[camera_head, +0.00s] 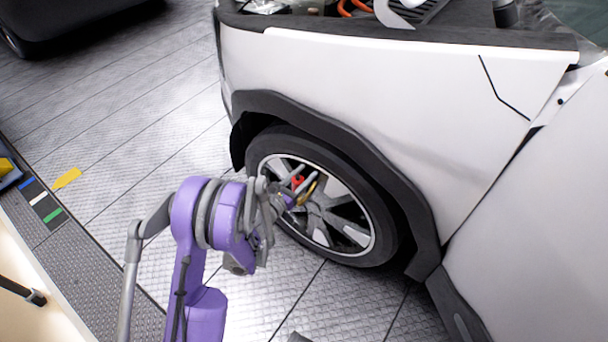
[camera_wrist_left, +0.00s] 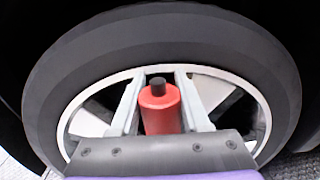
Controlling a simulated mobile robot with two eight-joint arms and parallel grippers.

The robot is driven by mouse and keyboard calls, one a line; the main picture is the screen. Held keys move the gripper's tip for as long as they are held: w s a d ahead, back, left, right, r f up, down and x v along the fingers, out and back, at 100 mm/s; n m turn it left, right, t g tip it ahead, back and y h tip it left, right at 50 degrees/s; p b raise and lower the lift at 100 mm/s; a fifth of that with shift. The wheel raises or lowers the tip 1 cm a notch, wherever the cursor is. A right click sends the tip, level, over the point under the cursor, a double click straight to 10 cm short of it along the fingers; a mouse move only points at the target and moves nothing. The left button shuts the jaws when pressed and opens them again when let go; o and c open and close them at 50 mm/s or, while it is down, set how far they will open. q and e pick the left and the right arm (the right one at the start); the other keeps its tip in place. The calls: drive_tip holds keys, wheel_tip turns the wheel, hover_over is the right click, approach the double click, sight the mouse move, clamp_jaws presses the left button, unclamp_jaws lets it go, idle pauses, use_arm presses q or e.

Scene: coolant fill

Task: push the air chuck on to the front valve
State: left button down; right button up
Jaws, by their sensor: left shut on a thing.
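My left gripper (camera_head: 302,181) is in front of the front wheel (camera_head: 338,228). It is shut on the air chuck (camera_head: 297,182), a red piece held between the two grey fingers. In the left wrist view the air chuck (camera_wrist_left: 161,108) is a red cylinder with a black tip, and the tip points toward the wheel. A brass-coloured part (camera_head: 307,194) shows beside the fingers in the head view. I cannot make out the front valve on the rim, and I cannot tell whether the chuck touches the wheel. My right gripper is not in view.
The white car's fender (camera_head: 360,100) and dark wheel arch (camera_head: 300,108) stand close around the tyre (camera_wrist_left: 75,60). The engine bay is open at the top.

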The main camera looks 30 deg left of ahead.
use_arm(q)
drive_tip(key=shift+f+b, duration=0.3)
drive_tip(key=shift+f, duration=1.15)
idle(0.3)
drive_tip(key=shift+r, duration=0.2)
drive_tip(key=shift+r+p, duration=0.7)
drive_tip(key=shift+r, duration=0.3)
drive_tip(key=shift+b, duration=0.55)
idle(0.9)
drive_tip(key=shift+f, duration=1.1)
drive_tip(key=shift+c, duration=1.5)
unclamp_jaws()
